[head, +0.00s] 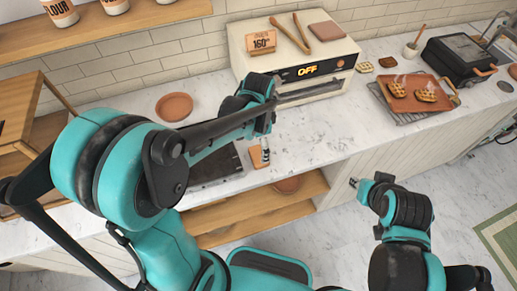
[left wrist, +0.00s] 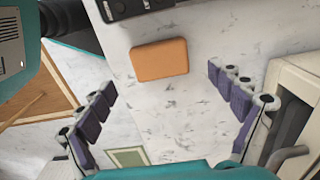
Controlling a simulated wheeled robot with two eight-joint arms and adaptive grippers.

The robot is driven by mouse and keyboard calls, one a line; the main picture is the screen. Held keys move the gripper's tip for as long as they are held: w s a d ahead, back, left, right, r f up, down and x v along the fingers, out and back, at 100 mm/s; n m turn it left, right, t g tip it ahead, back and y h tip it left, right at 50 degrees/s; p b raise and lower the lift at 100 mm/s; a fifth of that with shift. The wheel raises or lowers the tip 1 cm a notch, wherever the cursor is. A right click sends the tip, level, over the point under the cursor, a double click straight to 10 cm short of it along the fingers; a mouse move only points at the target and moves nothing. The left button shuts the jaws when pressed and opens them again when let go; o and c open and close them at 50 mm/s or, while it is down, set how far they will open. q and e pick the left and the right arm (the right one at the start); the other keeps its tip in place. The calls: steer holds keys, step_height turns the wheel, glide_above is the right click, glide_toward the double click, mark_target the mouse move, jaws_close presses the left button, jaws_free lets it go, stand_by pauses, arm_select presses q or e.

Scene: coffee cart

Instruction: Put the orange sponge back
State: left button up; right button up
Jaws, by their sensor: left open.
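The orange sponge (head: 257,158) lies flat on the marble counter, just right of a dark flat slab (head: 218,168). In the left wrist view the sponge (left wrist: 160,60) is a rounded orange block, beyond the fingertips and roughly centred between them. My left gripper (head: 266,135) is above the counter close to the sponge, partly hidden by its own arm. In the left wrist view its purple-padded fingers (left wrist: 172,100) are wide apart with nothing between them. My right gripper (head: 361,186) is over the floor in front of the counter; its jaws are too small to read.
A cream oven (head: 292,75) with an "OFF" display stands behind my left gripper. A terracotta plate (head: 174,106) lies on the counter. A red-brown tray (head: 417,92) with waffles and a black waffle iron (head: 458,62) stand right. The counter between oven and front edge is mostly clear.

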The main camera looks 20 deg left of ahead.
mark_target(258, 154)
arm_select(q)
step_height(258, 154, up, 6)
steer(key=p, duration=0.1)
steer(key=s+a+r+n+t, duration=0.2)
steer(key=s+n+t, duration=0.1)
steer(key=s+n, duration=0.2)
steer(key=s+a+r+n+t, duration=0.2)
steer(key=s+n+t, duration=0.2)
steer(key=s+n, duration=0.1)
steer(key=shift+s+a+r+n, duration=0.15)
steer(key=shift+a+r+n, duration=0.15)
steer(key=shift+n, duration=0.3)
steer(key=shift+f, duration=0.1)
step_height(258, 154, down, 6)
steer(key=b, duration=0.5)
steer(key=shift+b, duration=0.3)
